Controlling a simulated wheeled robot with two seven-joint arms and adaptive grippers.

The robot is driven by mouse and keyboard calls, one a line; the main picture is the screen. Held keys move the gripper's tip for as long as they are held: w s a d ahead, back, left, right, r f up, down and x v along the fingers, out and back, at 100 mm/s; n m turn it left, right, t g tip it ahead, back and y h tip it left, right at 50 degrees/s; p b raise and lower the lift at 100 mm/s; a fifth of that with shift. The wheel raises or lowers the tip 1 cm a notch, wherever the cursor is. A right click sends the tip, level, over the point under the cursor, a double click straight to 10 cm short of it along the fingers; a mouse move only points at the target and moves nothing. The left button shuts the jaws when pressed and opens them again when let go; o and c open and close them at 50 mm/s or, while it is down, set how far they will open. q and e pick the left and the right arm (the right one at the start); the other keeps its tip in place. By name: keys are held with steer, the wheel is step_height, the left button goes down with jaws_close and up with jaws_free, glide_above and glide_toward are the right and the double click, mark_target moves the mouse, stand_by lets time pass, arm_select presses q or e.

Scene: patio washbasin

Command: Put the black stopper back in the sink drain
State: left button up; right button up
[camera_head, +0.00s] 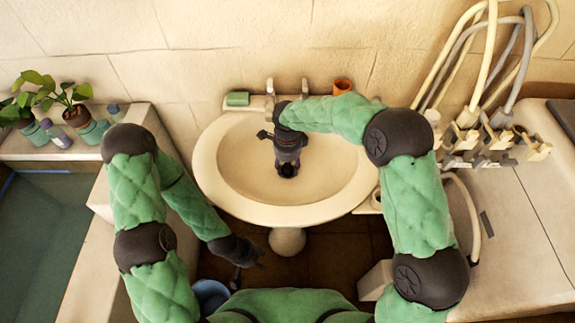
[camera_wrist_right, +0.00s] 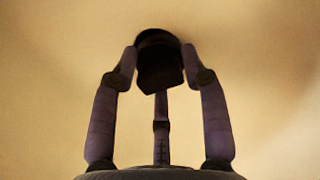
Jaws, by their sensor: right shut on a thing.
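The cream sink (camera_head: 235,185) stands against the wall in the middle of the head view. My right gripper (camera_head: 287,168) points down into its bowl, near the bottom. In the right wrist view my right gripper (camera_wrist_right: 160,75) is shut on the black stopper (camera_wrist_right: 160,68), holding it between its fingertips against the cream bowl. The drain cannot be told apart from the dark stopper and fingers, so I cannot tell whether the stopper is in it. My left gripper (camera_head: 246,262) hangs low in front of the sink, left of its pedestal; its finger state is unclear.
Taps (camera_head: 304,88), a green soap bar (camera_head: 238,98) and an orange cup (camera_head: 342,86) sit at the sink's back. A blue bucket (camera_head: 210,296) is on the floor. Potted plants (camera_head: 78,115) stand left; hoses (camera_head: 490,60) and a white counter (camera_head: 510,230) are right.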

mark_target(287, 165)
steer(key=shift+f+b, duration=0.35)
steer(key=shift+f, duration=0.25)
steer(key=o, duration=0.9)
steer(key=shift+c, duration=0.2)
steer(key=shift+r, duration=0.1)
steer(key=shift+r+p, duration=3.35)
steer(key=shift+r, duration=2.1)
